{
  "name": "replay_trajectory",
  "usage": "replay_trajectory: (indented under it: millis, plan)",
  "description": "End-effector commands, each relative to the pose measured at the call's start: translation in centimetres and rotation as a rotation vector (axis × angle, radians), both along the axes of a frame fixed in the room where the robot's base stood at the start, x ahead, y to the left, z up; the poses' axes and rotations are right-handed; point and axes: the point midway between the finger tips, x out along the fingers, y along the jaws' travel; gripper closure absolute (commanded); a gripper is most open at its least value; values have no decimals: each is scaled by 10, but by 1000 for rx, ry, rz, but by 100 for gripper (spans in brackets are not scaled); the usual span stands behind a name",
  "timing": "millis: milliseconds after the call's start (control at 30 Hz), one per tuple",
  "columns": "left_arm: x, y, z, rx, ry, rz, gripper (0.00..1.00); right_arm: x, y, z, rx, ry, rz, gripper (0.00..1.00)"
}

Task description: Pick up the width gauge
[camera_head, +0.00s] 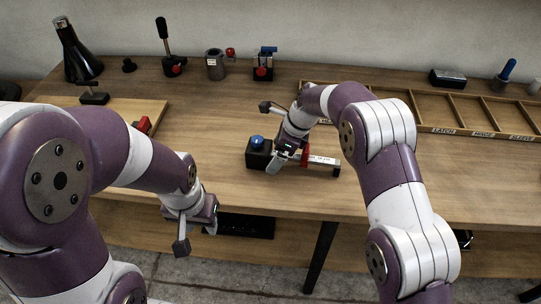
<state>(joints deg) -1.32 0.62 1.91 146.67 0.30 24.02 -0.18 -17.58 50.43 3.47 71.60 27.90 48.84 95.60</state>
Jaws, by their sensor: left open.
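A short bar with a white label (322,160), a red part at its left and a dark block at its right end, lies on the wooden table near the middle; I take it as the width gauge. My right gripper (282,160) is down at the bar's left end and hides part of it. I cannot tell whether its fingers touch the bar or are shut on it. My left gripper (198,236) is open and empty at the table's front edge, to the left of the bar and nearer to me.
A black box with a blue button (258,143) stands just left of my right gripper. A divided wooden tray (432,129) lies at the right. A black flask (78,52), a lever (168,50) and clamps stand along the back. The middle left of the table (200,120) is clear.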

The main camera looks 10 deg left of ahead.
Motion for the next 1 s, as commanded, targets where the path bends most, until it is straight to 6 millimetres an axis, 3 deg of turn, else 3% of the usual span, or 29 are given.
replay_trajectory:
  millis: [100, 300, 367, 667, 933, 1000]
  plan:
    - [0, 0, 0, 0, 0, 0, 57, 0, 0, 1, 0, -1, 1, 0]
    - [0, 0, 0, 0, 0, 0, 57, 0, 0, 1, 0, -1, 1, 65]
    - [0, 0, 0, 0, 0, 0, 57, 0, 0, 1, 0, -1, 1, 82]
    - [0, 0, 0, 0, 0, 0, 57, 1, 0, 5, 2, -4, 1, 82]
    - [0, 0, -1, 0, 0, 0, 57, 2, 0, 44, 2, -8, 1, 82]
    - [0, 0, -4, 0, 0, 0, 57, -4, -12, 50, 2, -5, -2, 82]
